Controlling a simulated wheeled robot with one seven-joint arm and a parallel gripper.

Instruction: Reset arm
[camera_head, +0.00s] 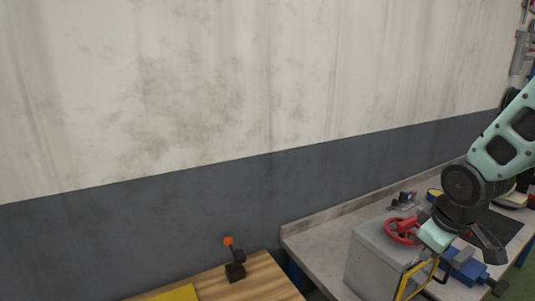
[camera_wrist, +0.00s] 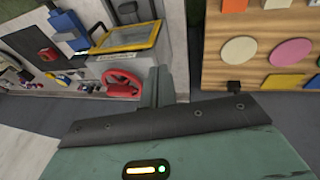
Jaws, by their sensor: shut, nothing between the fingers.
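My gripper (camera_wrist: 160,86) shows in the wrist view as dark fingers close together beyond the mint-green hand. It is shut and empty. In the head view my mint-green arm reaches in from the right, with its wrist above the grey workbench (camera_head: 322,248). The fingertips are hard to make out there. A red handwheel (camera_head: 402,230) on a grey box (camera_head: 371,262) is close to my wrist in the picture. The handwheel also shows in the wrist view (camera_wrist: 122,84), left of the fingers. No contact is visible.
A yellow-framed panel (camera_wrist: 128,38) is on the box. A blue vise (camera_head: 462,264) is near my arm. A lever with an orange knob (camera_head: 229,241) stands on a wooden table (camera_head: 258,280). A wooden board with coloured shapes (camera_wrist: 217,51) is at right in the wrist view.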

